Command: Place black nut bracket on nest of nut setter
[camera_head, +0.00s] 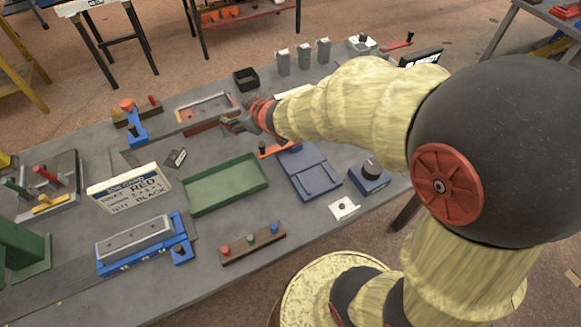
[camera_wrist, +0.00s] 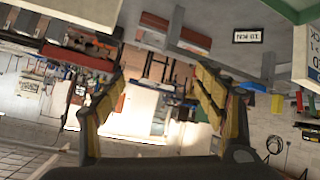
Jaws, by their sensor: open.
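My gripper (camera_head: 232,124) is over the far middle of the bench, beside a shallow tray with a reddish inside (camera_head: 208,108). In the wrist view my gripper (camera_wrist: 160,82) has its fingers wide apart with nothing between them. A small dark plate with a light edge (camera_head: 177,157) lies on the bench left of my gripper. A pale square plate with a dark round centre (camera_head: 343,208) lies near the front edge. I cannot tell for sure which piece is the black nut bracket, or which fixture is the nut setter.
A sign (camera_head: 130,190) reading RED and NUT BLACK stands left of an empty green tray (camera_head: 225,184). A blue fixture (camera_head: 140,243), a button strip (camera_head: 252,243) and a blue plate (camera_head: 310,173) occupy the front. Grey canisters (camera_head: 304,56) and a black bin (camera_head: 246,79) stand at the back.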

